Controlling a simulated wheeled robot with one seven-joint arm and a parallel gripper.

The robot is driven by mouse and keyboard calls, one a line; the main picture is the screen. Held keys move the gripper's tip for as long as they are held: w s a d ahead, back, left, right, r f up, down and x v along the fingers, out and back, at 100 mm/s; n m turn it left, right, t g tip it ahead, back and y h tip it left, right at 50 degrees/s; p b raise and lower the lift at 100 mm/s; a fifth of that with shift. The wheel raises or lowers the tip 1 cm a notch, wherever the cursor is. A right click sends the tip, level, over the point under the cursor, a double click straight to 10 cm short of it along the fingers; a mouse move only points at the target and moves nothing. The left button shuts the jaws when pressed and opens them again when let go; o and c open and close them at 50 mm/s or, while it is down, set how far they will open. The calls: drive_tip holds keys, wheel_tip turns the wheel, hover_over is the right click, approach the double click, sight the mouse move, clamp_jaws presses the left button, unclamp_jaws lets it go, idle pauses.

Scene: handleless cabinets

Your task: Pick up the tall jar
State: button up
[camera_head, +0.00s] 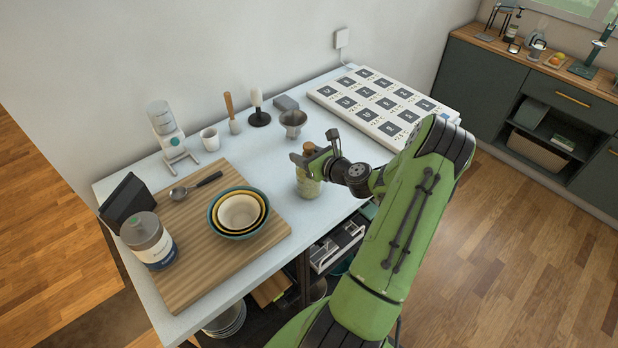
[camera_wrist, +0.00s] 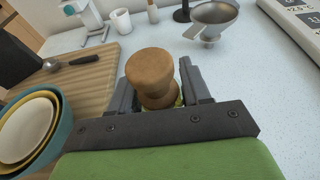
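The tall jar (camera_head: 308,185) is a clear jar with pale green contents, standing upright near the front edge of the white table, as far as I can see. Its brown cork stopper (camera_wrist: 150,75) fills the middle of the wrist view. My gripper (camera_head: 312,163) is at the jar's upper part, reaching in from the right. In the wrist view, my gripper's fingers (camera_wrist: 158,92) stand on both sides of the jar below the cork. The cork and my gripper's body hide most of the jar there, so I cannot tell whether the fingers touch it.
A wooden board (camera_head: 190,270) with nested bowls (camera_head: 238,212) and a spoon (camera_head: 195,186) lies to the left. A metal funnel (camera_head: 293,122), a white mug (camera_head: 210,139) and a panel of printed squares (camera_head: 385,103) stand behind. Bare tabletop surrounds the jar.

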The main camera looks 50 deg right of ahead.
clamp_jaws()
drive_tip(key=shift+r, duration=0.1)
